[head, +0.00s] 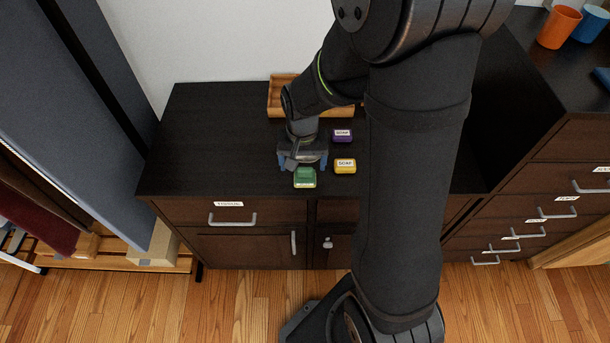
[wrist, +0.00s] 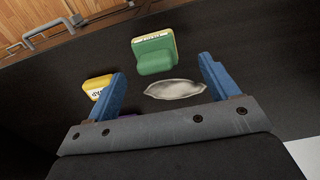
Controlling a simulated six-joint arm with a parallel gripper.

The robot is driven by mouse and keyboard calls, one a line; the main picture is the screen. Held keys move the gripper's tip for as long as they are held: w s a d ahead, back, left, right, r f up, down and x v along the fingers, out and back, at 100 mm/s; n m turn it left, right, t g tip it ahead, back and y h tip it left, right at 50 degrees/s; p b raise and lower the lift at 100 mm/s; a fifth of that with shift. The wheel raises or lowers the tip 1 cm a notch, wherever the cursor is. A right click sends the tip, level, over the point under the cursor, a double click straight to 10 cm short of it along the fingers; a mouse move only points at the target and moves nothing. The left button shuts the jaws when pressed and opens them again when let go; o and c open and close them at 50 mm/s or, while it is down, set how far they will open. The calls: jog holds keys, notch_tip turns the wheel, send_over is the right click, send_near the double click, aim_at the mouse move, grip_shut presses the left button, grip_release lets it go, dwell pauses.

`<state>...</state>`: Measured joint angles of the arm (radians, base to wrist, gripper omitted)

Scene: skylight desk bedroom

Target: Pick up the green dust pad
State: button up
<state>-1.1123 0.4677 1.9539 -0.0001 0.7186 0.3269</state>
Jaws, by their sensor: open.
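The green dust pad (head: 305,177) lies on the dark cabinet top near its front edge. It has a yellowish edge with small print and also shows in the wrist view (wrist: 155,57), beyond the fingertips and between their lines. My gripper (head: 303,162) is low over the cabinet top, just behind the pad in the head view. In the wrist view its two blue fingers (wrist: 162,82) are spread apart and hold nothing. A flat whitish-grey object (wrist: 175,89) lies between the fingers, nearer to me than the pad.
A yellow soap (head: 345,166) sits right of the pad; it shows beside the left finger in the wrist view (wrist: 97,86). A purple soap (head: 342,135) is farther back. A wooden tray (head: 283,104) stands at the back. The cabinet top (head: 190,135) is clear on the left.

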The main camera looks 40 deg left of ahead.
aim_at(305, 168)
jog(key=shift+w+d+f, duration=0.1)
jog(key=shift+d+f, duration=0.05)
jog(key=shift+f, duration=1)
jog(key=shift+d+f, duration=0.15)
jog(key=shift+f, duration=0.95)
jog(key=c, duration=1.1)
jog(key=shift+r, duration=0.1)
jog(key=shift+r, duration=0.8)
notch_tip(305, 168, up, 3)
jog(key=shift+f, duration=0.15)
jog(key=w+d+r, duration=0.2)
jog(key=d, duration=0.1)
jog(key=w+d+r, duration=0.2)
jog(key=d, duration=0.1)
jog(key=w+d+r, duration=0.1)
jog(key=d+r, duration=0.1)
jog(key=d, duration=0.2)
jog(key=shift+w+r, duration=0.3)
jog(key=shift+w, duration=0.1)
